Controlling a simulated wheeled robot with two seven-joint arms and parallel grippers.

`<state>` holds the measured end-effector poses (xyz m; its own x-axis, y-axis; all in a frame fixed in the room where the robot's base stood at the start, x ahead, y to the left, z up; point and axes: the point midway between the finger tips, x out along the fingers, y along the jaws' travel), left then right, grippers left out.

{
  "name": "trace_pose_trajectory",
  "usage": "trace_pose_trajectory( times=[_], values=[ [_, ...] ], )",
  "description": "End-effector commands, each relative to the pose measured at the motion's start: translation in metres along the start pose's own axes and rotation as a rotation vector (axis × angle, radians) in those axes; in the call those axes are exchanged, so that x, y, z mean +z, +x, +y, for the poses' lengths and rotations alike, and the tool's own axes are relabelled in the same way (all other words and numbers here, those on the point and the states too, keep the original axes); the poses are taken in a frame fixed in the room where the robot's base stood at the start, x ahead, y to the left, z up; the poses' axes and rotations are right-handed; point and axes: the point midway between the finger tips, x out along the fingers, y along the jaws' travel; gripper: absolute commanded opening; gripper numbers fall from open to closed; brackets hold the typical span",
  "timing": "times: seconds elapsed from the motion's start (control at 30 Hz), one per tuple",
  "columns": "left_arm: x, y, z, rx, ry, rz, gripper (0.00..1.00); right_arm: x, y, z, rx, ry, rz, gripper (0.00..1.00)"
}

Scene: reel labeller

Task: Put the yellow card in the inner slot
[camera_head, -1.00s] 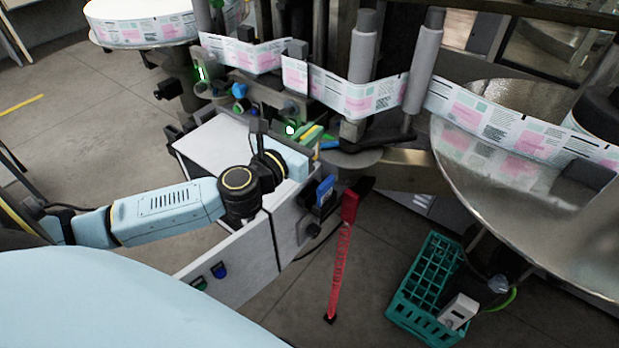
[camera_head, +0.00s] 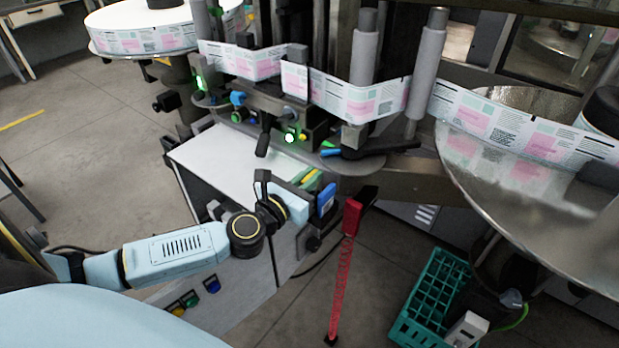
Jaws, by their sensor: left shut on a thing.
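My left gripper (camera_head: 303,188) is over the front right corner of the white-topped cabinet, mostly hidden by its own wrist. It is shut on the yellow card (camera_head: 313,181), which shows as a thin yellow and green strip beyond the fingers. A blue card (camera_head: 326,197) stands in a dark holder on the cabinet's right side, just to the right of the yellow card. The slots are too small and too covered to make out. I cannot tell whether the yellow card's lower edge is inside the inner slot or above it. My right gripper is out of view.
The white cabinet top (camera_head: 228,160) is clear behind my arm. A red piece (camera_head: 353,217) with a red coil hangs right of the holder. A teal crate (camera_head: 432,296) stands on the floor. The label web (camera_head: 362,97) and steel disc (camera_head: 520,225) lie behind and right.

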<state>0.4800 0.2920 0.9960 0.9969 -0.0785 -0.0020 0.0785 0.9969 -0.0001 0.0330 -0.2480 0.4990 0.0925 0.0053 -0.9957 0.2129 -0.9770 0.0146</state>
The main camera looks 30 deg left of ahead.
Motion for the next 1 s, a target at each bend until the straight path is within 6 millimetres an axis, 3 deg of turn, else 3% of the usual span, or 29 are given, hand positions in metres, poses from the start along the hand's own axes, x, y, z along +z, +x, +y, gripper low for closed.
trace_pose_trajectory(
  times=[0.47,0.5,0.67,1.0],
  values=[
    [-0.012,0.000,0.000,0.000,0.000,0.000,0.00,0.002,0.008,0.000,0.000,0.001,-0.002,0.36],
    [-0.012,0.000,0.000,0.000,0.000,0.001,0.14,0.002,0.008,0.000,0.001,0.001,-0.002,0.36],
    [-0.012,0.000,0.000,0.000,0.000,0.000,0.33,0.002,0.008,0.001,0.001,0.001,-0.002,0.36],
    [-0.007,0.000,0.000,0.000,0.000,-0.001,0.33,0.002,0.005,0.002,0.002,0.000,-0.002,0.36]
  ],
)
